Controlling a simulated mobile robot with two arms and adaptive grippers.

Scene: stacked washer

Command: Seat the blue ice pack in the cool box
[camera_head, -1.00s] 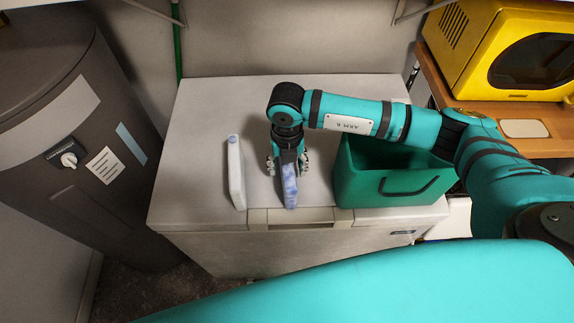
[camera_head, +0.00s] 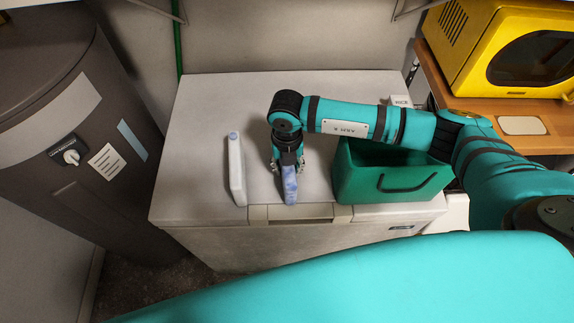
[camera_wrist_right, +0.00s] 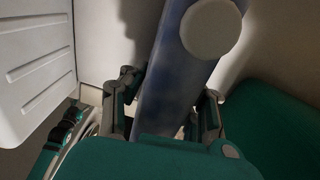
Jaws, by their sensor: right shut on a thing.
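The blue ice pack (camera_head: 290,187) is upright, edge-on to the head view, over the front part of the white chest lid. My right gripper (camera_head: 289,165) is shut on its upper part from above; whether its lower end touches the lid is unclear. In the right wrist view the blue pack (camera_wrist_right: 178,75), with a round white cap, stands between the fingers of my right gripper (camera_wrist_right: 160,108). The green cool box (camera_head: 392,185) with a dark handle is just right of the pack, its opening partly hidden by my right arm. My left gripper is not seen.
A slim white pack (camera_head: 236,170) stands left of the gripper on the white chest (camera_head: 205,110). A small white box (camera_head: 401,101) sits behind my arm. A dark barrel (camera_head: 75,130) stands left; a yellow microwave (camera_head: 500,45) is on a wooden shelf at right. The lid's back left is clear.

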